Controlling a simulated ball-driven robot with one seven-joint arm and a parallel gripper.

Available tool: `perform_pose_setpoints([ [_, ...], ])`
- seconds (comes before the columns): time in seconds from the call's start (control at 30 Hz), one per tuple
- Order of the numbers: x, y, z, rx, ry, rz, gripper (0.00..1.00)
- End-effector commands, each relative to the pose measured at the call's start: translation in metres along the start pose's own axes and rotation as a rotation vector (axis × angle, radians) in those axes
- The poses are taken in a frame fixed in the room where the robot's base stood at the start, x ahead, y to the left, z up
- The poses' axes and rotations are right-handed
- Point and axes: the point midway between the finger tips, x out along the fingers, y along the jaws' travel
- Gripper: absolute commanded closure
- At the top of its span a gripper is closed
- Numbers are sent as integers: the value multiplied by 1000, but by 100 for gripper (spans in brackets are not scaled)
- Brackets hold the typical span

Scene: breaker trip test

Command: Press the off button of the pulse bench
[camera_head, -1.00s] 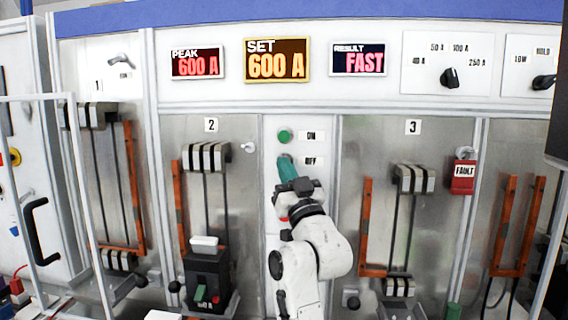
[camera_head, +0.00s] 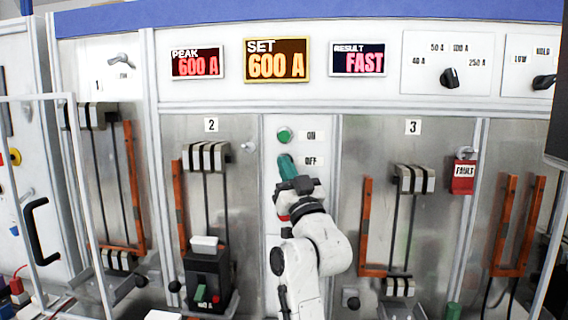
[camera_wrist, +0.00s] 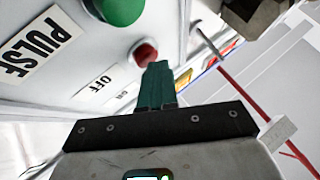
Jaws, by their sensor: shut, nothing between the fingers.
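The red off button (camera_wrist: 146,54) shows in the wrist view beside the OFF label (camera_wrist: 98,85). In the head view my fingers cover the button, left of its OFF label (camera_head: 311,161). My gripper (camera_head: 286,160), with green fingers, is shut and empty at the button. In the wrist view my gripper (camera_wrist: 159,68) has its fingertips right at the red button's edge; I cannot tell whether they touch or press it. The green on button (camera_head: 284,135) sits just above; it also shows in the wrist view (camera_wrist: 120,8). The PULSE label (camera_wrist: 40,45) is beside them.
Displays above read PEAK 600 A (camera_head: 197,64), SET 600 A (camera_head: 277,61) and RESULT FAST (camera_head: 358,61). A black breaker (camera_head: 207,278) stands in bay 2, left of my arm. A red FAULT tag (camera_head: 463,178) hangs at the right. White rails (camera_head: 85,190) stand at the left.

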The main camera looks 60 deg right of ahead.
Motion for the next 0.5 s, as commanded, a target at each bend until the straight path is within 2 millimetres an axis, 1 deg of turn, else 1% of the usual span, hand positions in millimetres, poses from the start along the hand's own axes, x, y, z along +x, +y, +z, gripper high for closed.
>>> perform_pose_setpoints([
  [0.27, -1, 0, 0, 0, 0, 0, 100],
  [0.5, -8, -7, -5, 1, 0, -1, 100],
])
